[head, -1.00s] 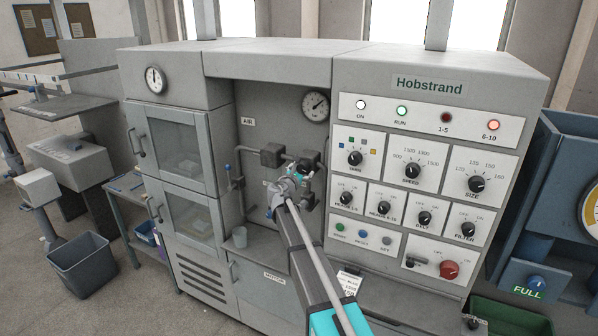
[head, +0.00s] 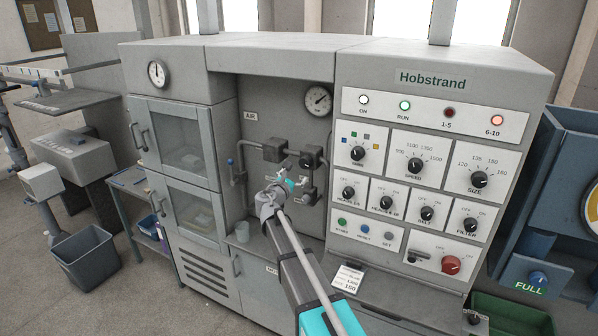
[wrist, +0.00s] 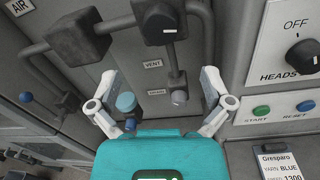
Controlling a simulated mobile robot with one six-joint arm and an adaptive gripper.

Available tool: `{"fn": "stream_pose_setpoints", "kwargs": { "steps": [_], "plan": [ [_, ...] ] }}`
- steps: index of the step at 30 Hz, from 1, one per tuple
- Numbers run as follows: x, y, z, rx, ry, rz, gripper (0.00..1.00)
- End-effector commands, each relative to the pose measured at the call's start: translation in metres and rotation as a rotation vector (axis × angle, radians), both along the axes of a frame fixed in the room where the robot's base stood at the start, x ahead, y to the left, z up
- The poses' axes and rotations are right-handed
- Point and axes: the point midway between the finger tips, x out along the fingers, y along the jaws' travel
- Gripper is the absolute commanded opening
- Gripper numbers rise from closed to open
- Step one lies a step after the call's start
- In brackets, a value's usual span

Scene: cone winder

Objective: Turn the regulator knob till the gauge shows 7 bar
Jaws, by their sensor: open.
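The round white gauge (head: 318,99) is on the recessed panel at upper right; its dark needle points up and right, but its numbers are too small to read. My gripper (head: 293,182) is open and empty in front of the pipework below the gauge. In the wrist view my gripper (wrist: 158,75) has its fingers spread. A pale blue round knob (wrist: 126,102) shows near the left finger, and a small grey knob (wrist: 178,98) at the lower end of a pipe. I cannot tell which is the regulator knob. A dark block (wrist: 160,22) sits above, with a knob-like front.
Another dark block (wrist: 78,36) and bent pipes stand out from the panel on the left. A blue-ended valve (head: 230,162) is at the recess's left side. The control panel (head: 420,90) borders the recess on the right.

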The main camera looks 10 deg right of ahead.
Motion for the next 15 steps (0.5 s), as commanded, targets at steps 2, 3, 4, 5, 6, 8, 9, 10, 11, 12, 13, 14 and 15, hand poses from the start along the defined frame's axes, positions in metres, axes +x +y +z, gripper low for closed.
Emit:
{"fn": "stream_pose_setpoints", "kwargs": {
  "steps": [2,3,4,5,6,8,9,10,11,12,13,14,15],
  "plan": [
    [-0.012,0.006,0.0,0.0,0.0,0.001,1.0],
    [-0.015,0.008,0.0,0.0,0.0,0.0,1.0],
    [-0.017,0.01,0.0,0.0,0.0,0.0,1.0],
    [-0.02,0.011,0.0,0.0,0.0,-0.001,1.0],
    [-0.022,0.013,0.0,0.0,0.0,0.0,1.0],
    [-0.025,0.015,0.0,0.0,0.0,0.0,1.0],
    [-0.026,0.016,0.0,0.0,0.0,0.0,1.0],
    [-0.026,0.017,0.0,0.0,0.0,0.0,1.0],
    [-0.027,0.017,0.0,0.0,0.0,0.0,1.0],
    [-0.027,0.018,0.0,0.0,0.0,0.0,1.0],
    [-0.027,0.018,0.0,0.0,0.0,0.0,1.0],
    [-0.027,0.018,0.0,0.0,0.0,0.0,1.0],
    [-0.027,0.018,0.0,0.0,0.0,-0.001,1.0]
  ]
}}
